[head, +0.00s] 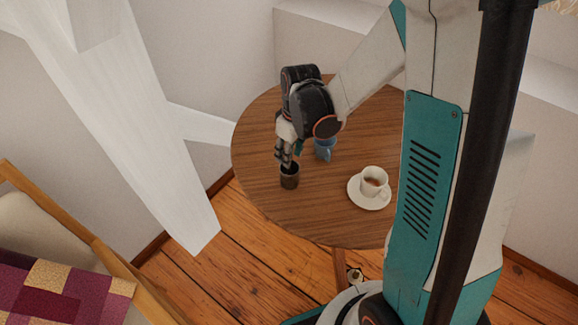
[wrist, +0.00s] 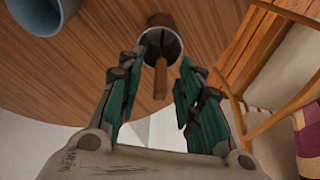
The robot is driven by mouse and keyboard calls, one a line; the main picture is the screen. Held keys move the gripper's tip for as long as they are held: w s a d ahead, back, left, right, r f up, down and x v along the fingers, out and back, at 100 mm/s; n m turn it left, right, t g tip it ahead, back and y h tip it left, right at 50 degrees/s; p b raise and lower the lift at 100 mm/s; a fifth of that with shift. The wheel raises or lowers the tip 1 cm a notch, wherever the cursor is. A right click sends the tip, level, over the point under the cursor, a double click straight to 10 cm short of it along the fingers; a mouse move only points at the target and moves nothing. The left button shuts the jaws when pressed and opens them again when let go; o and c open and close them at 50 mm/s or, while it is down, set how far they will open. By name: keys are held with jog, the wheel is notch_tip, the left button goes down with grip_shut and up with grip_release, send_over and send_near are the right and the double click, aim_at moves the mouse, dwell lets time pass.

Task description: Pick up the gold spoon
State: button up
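A brownish-gold handle (wrist: 161,74), which looks like the gold spoon, sticks out of a small dark cup (wrist: 158,21) toward my wrist camera. Its lower end is hidden inside the cup. The cup (head: 289,181) stands near the table's left edge in the head view, where I cannot make out the spoon. My gripper (wrist: 163,62) is open, with one finger on each side of the handle and a visible gap to both. In the head view my gripper (head: 285,160) points down just above the cup.
The round wooden table (head: 335,222) also holds a blue mug (head: 325,152) behind my gripper and a white teacup (head: 373,181) on a saucer (head: 369,201). A white timber brace (head: 135,120) stands left of the table. A wooden-framed seat (head: 80,225) is at lower left.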

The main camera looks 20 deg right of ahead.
jog(key=shift+f, duration=0.1)
jog(key=shift+c, duration=0.5)
grip_shut()
